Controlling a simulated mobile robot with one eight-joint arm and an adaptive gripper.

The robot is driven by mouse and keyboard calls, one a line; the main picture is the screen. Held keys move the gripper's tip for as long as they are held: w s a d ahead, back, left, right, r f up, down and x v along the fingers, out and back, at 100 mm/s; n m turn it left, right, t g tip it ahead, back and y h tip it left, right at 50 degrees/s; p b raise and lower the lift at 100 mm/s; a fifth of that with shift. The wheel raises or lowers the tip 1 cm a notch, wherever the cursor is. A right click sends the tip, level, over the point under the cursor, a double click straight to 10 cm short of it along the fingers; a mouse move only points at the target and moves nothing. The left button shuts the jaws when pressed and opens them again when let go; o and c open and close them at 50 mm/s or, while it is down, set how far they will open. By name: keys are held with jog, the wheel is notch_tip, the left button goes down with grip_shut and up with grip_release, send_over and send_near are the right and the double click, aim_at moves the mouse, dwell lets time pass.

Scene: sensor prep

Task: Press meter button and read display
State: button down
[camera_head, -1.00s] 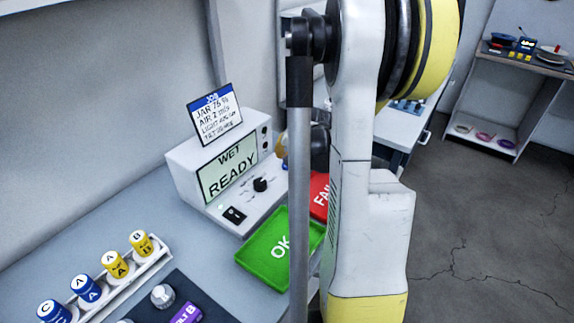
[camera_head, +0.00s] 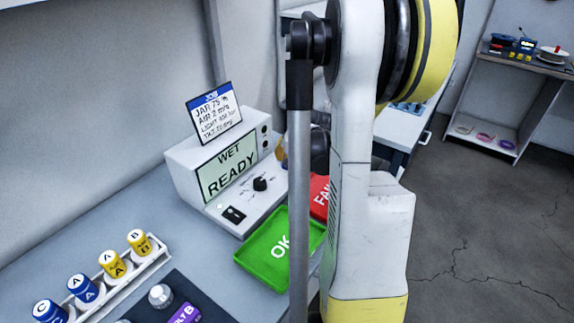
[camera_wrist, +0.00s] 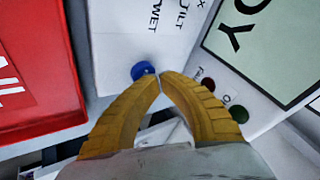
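The white meter (camera_head: 185,158) stands on the bench in the head view. Its pale green display (camera_head: 228,169) reads WET and READY. A black knob (camera_head: 260,184) and a black switch (camera_head: 233,215) sit on its front. In the wrist view, part of the display (camera_wrist: 285,35) is at upper right. A blue round button or knob (camera_wrist: 143,70) is on the white panel near printed words including WET and TILT. My gripper (camera_wrist: 160,77) has yellow fingers with tips together just beside the blue piece; I cannot tell if they touch it. It holds nothing visible. My arm hides it in the head view.
A job card (camera_head: 214,114) stands on the meter. A green OK tray (camera_head: 262,262) and a red FAIL tray (camera_head: 319,195) lie beside it. A rack (camera_head: 152,265) of blue and yellow jars is at lower left.

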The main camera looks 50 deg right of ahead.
jog(key=shift+f, duration=0.3)
dwell(0.5)
jog(key=shift+r+p, duration=0.45)
jog(key=shift+r, duration=0.45)
jog(key=shift+r, duration=0.1)
notch_tip(320, 180, up, 5)
jog(key=p, duration=0.3)
jog(key=shift+p, duration=0.4)
